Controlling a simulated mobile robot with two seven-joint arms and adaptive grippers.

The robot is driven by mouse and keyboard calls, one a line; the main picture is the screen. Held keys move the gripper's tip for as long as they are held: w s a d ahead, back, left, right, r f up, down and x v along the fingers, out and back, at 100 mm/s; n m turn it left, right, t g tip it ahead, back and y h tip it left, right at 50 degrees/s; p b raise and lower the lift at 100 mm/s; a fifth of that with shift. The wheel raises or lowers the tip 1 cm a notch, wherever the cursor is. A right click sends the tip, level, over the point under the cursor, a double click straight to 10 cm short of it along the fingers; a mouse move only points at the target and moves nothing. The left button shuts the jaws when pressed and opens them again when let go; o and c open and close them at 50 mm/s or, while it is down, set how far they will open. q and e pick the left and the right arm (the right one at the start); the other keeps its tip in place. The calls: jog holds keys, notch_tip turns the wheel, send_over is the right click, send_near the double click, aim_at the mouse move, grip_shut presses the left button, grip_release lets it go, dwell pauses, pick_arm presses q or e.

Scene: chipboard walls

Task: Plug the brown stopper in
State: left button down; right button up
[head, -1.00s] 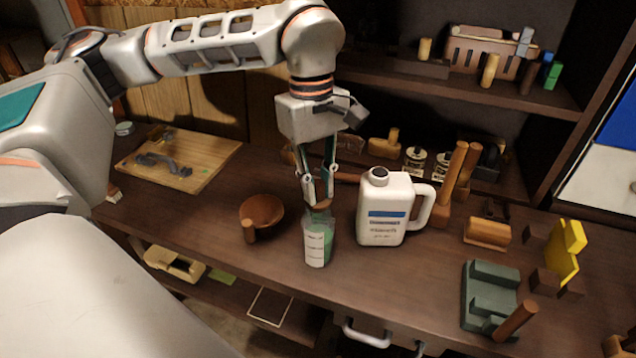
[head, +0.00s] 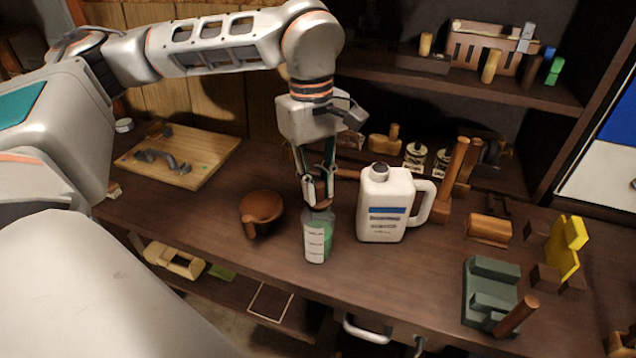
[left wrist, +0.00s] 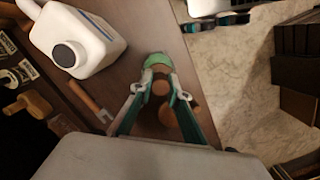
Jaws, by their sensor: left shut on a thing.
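My left gripper (head: 318,203) points down and is shut on the brown stopper (head: 321,211), right at the mouth of a clear container (head: 317,238) with green contents and white markings. The fingers hide much of the stopper, and I cannot tell how far it sits in the mouth. In the left wrist view, the fingertips (left wrist: 160,82) are close against the green container (left wrist: 156,60). My right gripper is not in view.
A white jug (head: 386,205) stands close on the right of the container. A brown bowl (head: 262,207) with a handle is on the left. A wooden board (head: 200,152) lies farther left; a grey-green block holder (head: 490,290) stands at front right.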

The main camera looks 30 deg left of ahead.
pick_arm(q)
jog(key=shift+f, duration=0.5)
jog(key=c, duration=1.8)
grip_release()
jog(key=shift+c, duration=0.2)
notch_tip(320, 180, up, 12)
jog(key=a, duration=0.1)
jog(key=shift+w, duration=0.35)
jog(key=shift+a, duration=0.1)
